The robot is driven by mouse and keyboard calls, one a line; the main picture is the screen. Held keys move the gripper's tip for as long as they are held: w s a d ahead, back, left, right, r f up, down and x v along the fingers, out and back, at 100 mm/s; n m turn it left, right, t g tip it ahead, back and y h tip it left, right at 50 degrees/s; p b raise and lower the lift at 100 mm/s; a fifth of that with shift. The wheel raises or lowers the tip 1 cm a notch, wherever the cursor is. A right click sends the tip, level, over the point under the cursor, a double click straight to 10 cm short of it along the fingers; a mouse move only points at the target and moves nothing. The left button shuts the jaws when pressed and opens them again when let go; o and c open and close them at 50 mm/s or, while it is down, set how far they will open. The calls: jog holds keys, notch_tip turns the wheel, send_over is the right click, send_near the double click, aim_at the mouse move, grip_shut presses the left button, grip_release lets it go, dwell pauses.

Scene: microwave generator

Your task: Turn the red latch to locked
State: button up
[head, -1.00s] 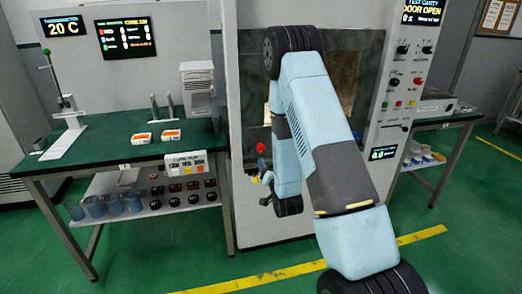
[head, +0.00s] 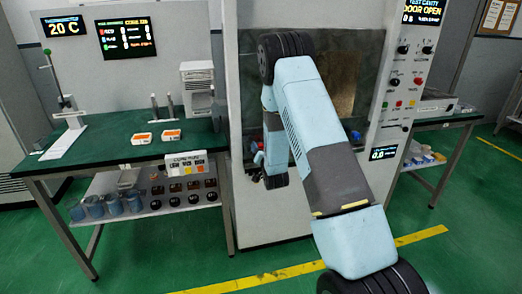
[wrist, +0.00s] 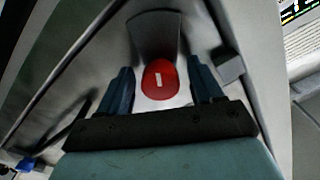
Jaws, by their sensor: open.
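The red latch (wrist: 158,84) shows in the wrist view as a rounded red piece with a short white mark, below a grey curved plate. My gripper (wrist: 159,72) is open, with one dark blue finger on each side of the latch. I cannot tell whether the fingers touch it. In the head view my gripper (head: 257,157) is at the lower left of the cabinet front (head: 245,205), where the latch is mostly hidden.
The cabinet display (head: 423,9) reads DOOR OPEN. A blue knob (head: 355,136) is right of my arm, near the control panel (head: 402,75). A green workbench (head: 110,150) stands at left. A grey block (wrist: 228,64) is close to the right finger.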

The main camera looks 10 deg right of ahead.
jog(key=shift+c, duration=0.5)
jog(key=c, duration=0.9)
jog(key=shift+d+f+m, duration=0.1)
jog(key=shift+d+m, duration=0.1)
jog(key=shift+m, duration=0.7)
jog(key=shift+c, duration=0.2)
jog(key=m, duration=0.3)
jog(key=shift+d, duration=0.1)
jog(key=m, duration=0.5)
jog(key=shift+f+m, duration=0.1)
jog(key=shift+m, duration=0.2)
jog(key=shift+s+f, duration=0.1)
dwell(0.5)
